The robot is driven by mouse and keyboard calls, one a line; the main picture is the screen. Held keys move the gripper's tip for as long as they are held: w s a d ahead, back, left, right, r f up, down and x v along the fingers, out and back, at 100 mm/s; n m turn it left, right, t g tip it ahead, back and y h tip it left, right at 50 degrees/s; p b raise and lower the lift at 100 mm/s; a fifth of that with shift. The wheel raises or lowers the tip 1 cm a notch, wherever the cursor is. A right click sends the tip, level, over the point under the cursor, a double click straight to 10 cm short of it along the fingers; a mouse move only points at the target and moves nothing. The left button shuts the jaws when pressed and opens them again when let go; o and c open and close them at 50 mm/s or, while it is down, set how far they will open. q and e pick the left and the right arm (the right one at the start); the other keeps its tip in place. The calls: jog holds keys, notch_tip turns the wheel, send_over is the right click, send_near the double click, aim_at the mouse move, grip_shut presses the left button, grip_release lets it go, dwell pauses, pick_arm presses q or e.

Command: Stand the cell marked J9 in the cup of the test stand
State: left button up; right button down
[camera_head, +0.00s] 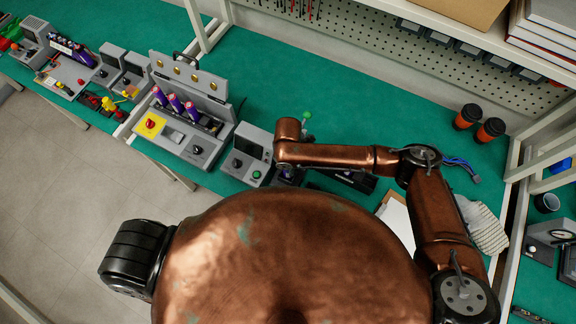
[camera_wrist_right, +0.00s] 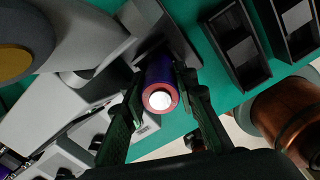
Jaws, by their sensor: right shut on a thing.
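In the right wrist view a purple cell (camera_wrist_right: 160,78) with a pinkish-red rim and a bright white end sits between the two dark green fingers of my right gripper (camera_wrist_right: 162,92), which is shut on it. Its white end faces the camera; no J9 marking can be read. A grey angled fixture (camera_wrist_right: 148,25) is just beyond the cell; I cannot tell whether the cell touches it or stands in a cup. In the head view my right forearm largely hides this spot, beside a grey device with a green button (camera_head: 250,155). My left gripper is not in view.
An open grey case (camera_head: 190,135) with several purple cells (camera_head: 175,104) stands left of the grey device. Black trays (camera_wrist_right: 237,48) lie to the right of the held cell. Two dark cups (camera_head: 467,116) stand at the back right.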

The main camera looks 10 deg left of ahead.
jog(key=c, duration=1.5)
grip_release()
jog(key=shift+f, duration=0.1)
jog(key=shift+o, duration=0.2)
notch_tip(320, 180, up, 6)
jog(key=p, duration=0.5)
jog(key=shift+p, duration=0.4)
